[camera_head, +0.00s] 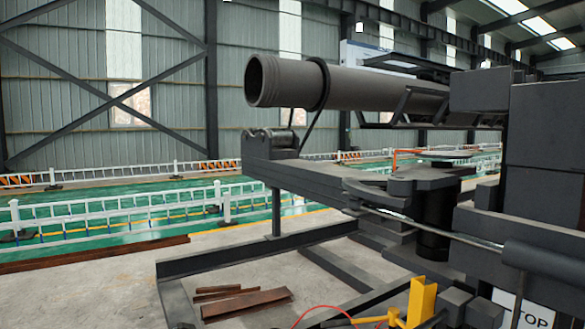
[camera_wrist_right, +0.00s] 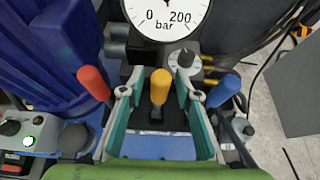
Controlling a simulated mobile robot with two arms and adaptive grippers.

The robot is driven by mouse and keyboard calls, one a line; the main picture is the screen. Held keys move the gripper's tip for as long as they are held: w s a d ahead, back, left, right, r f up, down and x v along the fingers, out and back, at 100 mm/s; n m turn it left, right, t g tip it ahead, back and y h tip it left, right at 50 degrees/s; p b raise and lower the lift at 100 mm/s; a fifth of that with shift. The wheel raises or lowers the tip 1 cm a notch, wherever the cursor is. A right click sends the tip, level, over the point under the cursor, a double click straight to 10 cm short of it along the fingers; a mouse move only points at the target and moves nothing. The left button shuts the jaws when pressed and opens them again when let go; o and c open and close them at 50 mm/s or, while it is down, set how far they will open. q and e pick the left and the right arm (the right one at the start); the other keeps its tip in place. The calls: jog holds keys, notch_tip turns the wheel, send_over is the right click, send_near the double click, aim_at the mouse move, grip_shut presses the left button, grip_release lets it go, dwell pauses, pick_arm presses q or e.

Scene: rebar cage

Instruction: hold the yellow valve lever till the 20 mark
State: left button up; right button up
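The yellow valve lever (camera_wrist_right: 160,86) stands upright in the middle of the right wrist view. My right gripper (camera_wrist_right: 159,78) has its teal-padded fingers on either side of the lever. A gap shows between the lever and each finger, so the gripper is open and not clamped on it. A white round gauge (camera_wrist_right: 166,18) marked 0, 200 and bar sits behind the lever. My left gripper is in neither view.
A red-orange lever (camera_wrist_right: 94,83) stands left of the right gripper and a blue lever (camera_wrist_right: 224,90) right of it, both close to the fingers. A small dial knob (camera_wrist_right: 185,60) is behind. In the head view, a large dark pipe (camera_head: 370,88) lies over a steel frame.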

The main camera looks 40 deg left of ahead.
grip_shut()
jog(key=shift+s+f+b, duration=0.2)
jog(key=shift+f+b, duration=0.05)
jog(key=shift+b, duration=0.25)
jog(key=shift+s+t+b, duration=0.2)
jog(key=shift+t+b, duration=0.2)
jog(key=shift+b, duration=0.05)
jog(key=shift+s+a+r, duration=0.1)
jog(key=shift+r, duration=0.1)
